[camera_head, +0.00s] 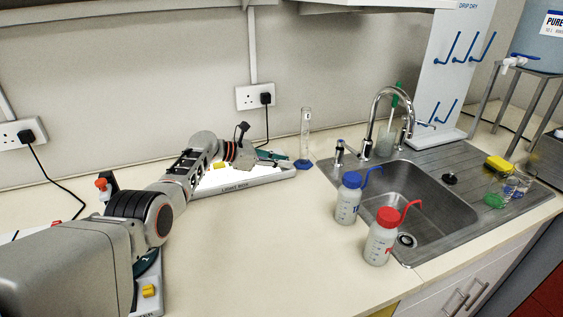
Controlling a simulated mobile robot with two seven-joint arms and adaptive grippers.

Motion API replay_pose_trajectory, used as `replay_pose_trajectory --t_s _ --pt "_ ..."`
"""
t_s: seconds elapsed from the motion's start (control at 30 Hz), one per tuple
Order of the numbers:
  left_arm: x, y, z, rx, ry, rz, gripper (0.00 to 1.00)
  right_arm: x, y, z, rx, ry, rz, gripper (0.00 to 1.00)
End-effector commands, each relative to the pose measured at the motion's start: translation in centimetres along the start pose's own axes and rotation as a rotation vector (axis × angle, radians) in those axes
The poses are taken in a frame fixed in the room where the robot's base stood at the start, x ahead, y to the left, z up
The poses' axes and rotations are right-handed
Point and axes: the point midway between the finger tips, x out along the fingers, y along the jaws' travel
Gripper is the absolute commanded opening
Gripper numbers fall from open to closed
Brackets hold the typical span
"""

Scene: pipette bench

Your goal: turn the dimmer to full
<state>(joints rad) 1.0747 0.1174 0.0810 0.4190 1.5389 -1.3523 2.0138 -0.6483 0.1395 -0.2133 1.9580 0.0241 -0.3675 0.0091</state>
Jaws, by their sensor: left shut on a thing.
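The light box (262,181) is a low white slab against the back wall. Its label shows on the front edge, and part of its top panel (215,180) looks bright white. My left arm reaches over it from the left. My left gripper (272,160) is low at the right end of the box. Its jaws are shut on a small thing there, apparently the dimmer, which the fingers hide. The dimmer's turn position cannot be seen. My right gripper is out of view.
A glass cylinder with a blue base (304,163) stands close right of the box. A blue-capped bottle (348,200) and a red-capped bottle (381,238) stand before the sink (425,200). A black cable runs behind the box. The counter's middle front is clear.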

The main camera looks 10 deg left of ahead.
Motion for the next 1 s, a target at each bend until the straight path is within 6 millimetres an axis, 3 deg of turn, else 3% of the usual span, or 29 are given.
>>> replay_pose_trajectory --t_s 0.07,0.1,0.13,0.17,0.63,1.0 --pt "0.0 0.0 0.0 0.001 0.0 0.0 0.0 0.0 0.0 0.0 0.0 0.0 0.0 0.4" --pt "0.0 0.0 0.0 0.001 0.0 0.0 0.24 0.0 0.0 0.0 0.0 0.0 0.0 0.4" --pt "0.0 0.0 0.0 0.001 0.0 0.0 0.32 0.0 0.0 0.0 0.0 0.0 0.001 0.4" --pt "0.0 0.0 0.0 0.001 0.0 0.0 0.33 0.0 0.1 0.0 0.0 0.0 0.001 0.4" --pt "-0.4 0.1 -0.1 0.0 -0.001 0.001 0.33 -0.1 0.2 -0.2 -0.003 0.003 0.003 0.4" --pt "-4.4 0.1 -0.1 0.003 0.0 0.004 0.33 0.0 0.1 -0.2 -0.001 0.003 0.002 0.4"
